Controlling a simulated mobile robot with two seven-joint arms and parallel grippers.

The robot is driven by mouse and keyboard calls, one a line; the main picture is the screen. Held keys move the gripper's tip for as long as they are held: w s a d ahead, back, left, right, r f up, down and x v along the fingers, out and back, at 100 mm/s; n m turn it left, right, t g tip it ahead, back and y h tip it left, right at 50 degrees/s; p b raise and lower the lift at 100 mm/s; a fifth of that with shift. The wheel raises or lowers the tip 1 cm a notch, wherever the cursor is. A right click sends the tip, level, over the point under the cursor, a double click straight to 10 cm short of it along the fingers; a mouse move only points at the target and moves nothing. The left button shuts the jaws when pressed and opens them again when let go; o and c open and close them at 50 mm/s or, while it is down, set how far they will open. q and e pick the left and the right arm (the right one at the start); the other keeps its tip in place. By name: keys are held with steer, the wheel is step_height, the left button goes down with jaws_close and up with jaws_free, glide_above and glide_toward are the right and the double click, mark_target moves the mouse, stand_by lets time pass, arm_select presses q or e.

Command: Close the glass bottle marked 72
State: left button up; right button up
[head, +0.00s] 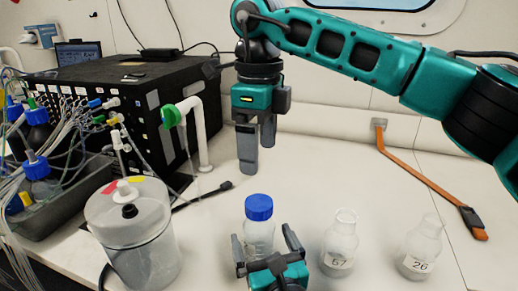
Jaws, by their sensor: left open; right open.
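A clear glass bottle (259,236) with a blue cap (259,207) on its top stands upright on the white bench in the head view. Its label is hidden behind my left gripper, so I cannot read a 72. My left gripper (263,237) is open, with its fingers on either side of the bottle's body. I cannot tell whether they touch the glass. My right gripper (257,161) is open and empty, pointing down above and behind the blue cap, apart from it. I cannot tell whether the cap is screwed tight.
Two uncapped glass bottles, marked 57 (341,241) and 26 (422,244), stand to the right. A lidded clear vessel (134,243) stands to the left, near a black cable. Tubed bottles and a black box (120,95) fill the left.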

arm_select(q)
steer(key=b+v, duration=0.1)
steer(key=v, duration=0.7)
steer(key=shift+s+r, duration=0.1)
steer(key=shift+s, duration=0.05)
